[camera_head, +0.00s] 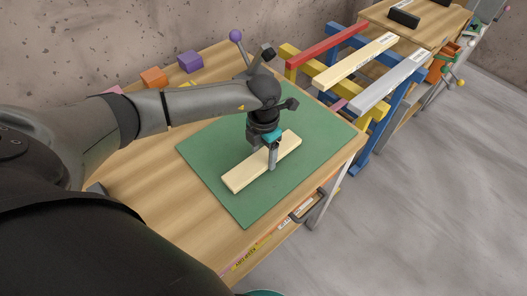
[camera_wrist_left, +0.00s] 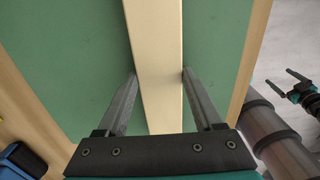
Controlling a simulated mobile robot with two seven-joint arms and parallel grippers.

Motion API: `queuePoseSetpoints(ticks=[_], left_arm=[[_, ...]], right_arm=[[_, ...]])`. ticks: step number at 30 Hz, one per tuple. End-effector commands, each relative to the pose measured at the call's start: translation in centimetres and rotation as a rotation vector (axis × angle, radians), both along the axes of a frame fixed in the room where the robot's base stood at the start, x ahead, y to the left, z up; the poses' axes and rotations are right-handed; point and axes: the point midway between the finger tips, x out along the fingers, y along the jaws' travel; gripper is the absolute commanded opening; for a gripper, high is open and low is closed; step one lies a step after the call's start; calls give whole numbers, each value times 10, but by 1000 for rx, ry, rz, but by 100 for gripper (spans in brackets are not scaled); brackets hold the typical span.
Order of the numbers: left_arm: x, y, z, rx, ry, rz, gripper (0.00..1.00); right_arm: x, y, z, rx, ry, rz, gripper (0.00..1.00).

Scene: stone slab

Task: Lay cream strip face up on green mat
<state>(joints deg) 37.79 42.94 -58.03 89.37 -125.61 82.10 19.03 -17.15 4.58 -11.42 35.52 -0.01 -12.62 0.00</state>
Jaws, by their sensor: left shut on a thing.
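The cream strip (camera_head: 242,175) lies flat on, or very close above, the green mat (camera_head: 215,145), slanting from lower left to upper right. Its visible top is plain, with no marking that I can make out. My left gripper (camera_head: 272,163) points down at it and is shut across its width near the middle. In the left wrist view the strip (camera_wrist_left: 155,35) runs between the two fingers (camera_wrist_left: 158,74), with the mat (camera_wrist_left: 215,40) on both sides. My right gripper (camera_wrist_left: 276,80) shows at the right edge of the left wrist view, fingers apart and empty.
Orange (camera_head: 153,77) and purple (camera_head: 190,61) blocks stand at the table's back. Right of the mat, a rack of coloured bars holds a red bar (camera_head: 315,47), a labelled cream bar (camera_head: 355,62) and a grey bar (camera_head: 390,82). Most of the mat is bare.

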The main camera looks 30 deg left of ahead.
Motion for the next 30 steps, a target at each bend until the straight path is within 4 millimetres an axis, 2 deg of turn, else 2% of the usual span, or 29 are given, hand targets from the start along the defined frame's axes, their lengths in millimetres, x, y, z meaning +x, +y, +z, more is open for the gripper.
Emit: queuePoseSetpoints(ticks=[7, 8, 16, 25, 30], left_arm=[[1, 0, 0, -1, -2, 0, 0], [1, 0, 0, -1, -2, 0, 69], [1, 0, 0, 0, -1, 0, 100], [0, 0, 2, 0, 0, 0, 100], [1, 0, 25, 0, -4, -1, 100]], right_arm=[[0, 0, 0, 0, 0, 0, 100], [0, 0, 0, 0, 0, 0, 100], [0, 0, 0, 0, 0, 0, 100], [0, 0, 0, 0, 0, 0, 100], [0, 0, 4, 0, 0, 1, 100]])
